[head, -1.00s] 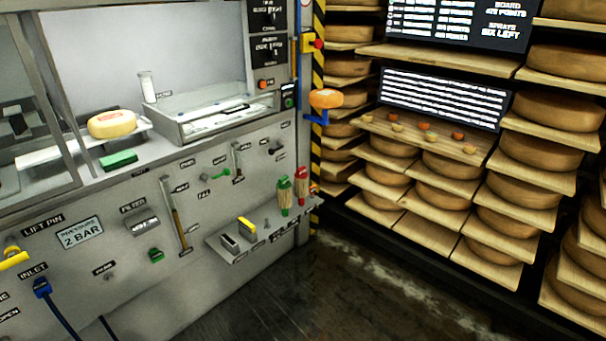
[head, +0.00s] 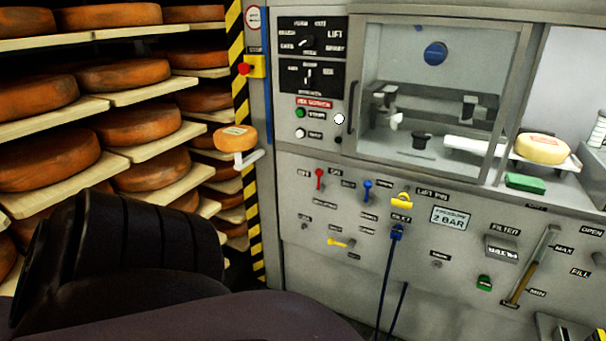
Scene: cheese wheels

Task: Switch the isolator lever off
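I cannot tell for sure which control is the isolator lever; most labels are too small to read. The lower panel carries a small red lever (head: 319,178), a blue lever (head: 367,188), a yellow lift pin handle (head: 401,200) and a yellow lever (head: 339,243) lying sideways. Two black dial plates sit above, an upper one (head: 309,41) and a lower one (head: 311,77). A red-and-yellow stop button (head: 253,67) is on the post at left. Neither gripper shows. A dark part of my own arm fills the lower left.
A glazed cabinet (head: 435,90) is above the panel. An orange cheese (head: 235,139) sits by a pale bracket at the striped post (head: 241,185). Cheese shelves (head: 130,32) fill the left. A blue hose (head: 390,262) hangs from the panel. A pale cheese (head: 541,149) lies at right.

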